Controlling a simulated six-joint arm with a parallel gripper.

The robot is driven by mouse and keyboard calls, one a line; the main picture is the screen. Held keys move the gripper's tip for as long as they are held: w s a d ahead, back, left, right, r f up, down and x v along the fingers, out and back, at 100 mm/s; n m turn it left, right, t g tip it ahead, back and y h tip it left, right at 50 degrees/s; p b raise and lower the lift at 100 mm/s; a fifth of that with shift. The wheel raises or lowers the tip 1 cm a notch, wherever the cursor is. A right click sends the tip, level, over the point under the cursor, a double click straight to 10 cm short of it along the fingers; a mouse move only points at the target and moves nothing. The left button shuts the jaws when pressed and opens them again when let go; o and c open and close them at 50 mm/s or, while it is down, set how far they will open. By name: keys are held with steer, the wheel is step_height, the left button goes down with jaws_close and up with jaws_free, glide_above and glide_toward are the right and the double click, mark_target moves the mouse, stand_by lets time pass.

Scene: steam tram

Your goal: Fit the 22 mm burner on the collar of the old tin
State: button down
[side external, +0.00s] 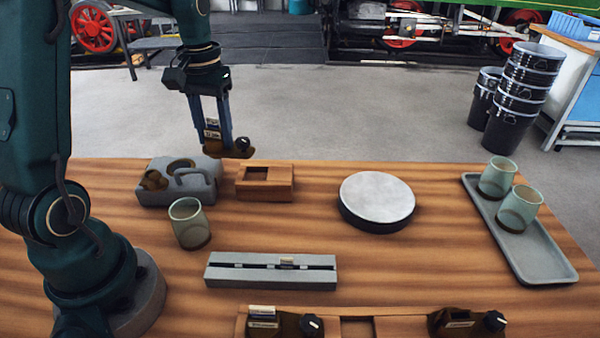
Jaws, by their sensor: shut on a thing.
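My gripper (216,143) is shut on a dark brown burner (239,147) with a small pale label and a round knob. It holds the burner in the air near the table's back edge, above and between the tin and a wooden block. The label's print is too small to read surely. The old tin (204,188) appears to be the grey box with a handle, at the back left of the table. A round brown collar (181,163) shows on its top, and a brown cap-like part sits at its left. The burner is apart from the tin.
A wooden block (278,188) with a square recess stands right of the tin. A cup (188,228), slotted grey bar (270,278) and round plate (377,192) stand nearby. A front wooden rack (390,327) holds two burners (289,326) (463,323). A tray (537,262) with two cups is right.

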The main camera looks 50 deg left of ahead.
steer(key=s+a+f+n, duration=0.3)
steer(key=s+a, duration=0.2)
steer(key=a, duration=0.2)
steer(key=shift+s+a+f+n, duration=0.15)
steer(key=shift+s+a+n, duration=0.1)
steer(key=shift+a+n, duration=0.05)
steer(key=shift+f, duration=1.1)
stand_by(2.4)
steer(key=shift+c, duration=1.1)
jaws_free()
steer(key=shift+r, duration=2.6)
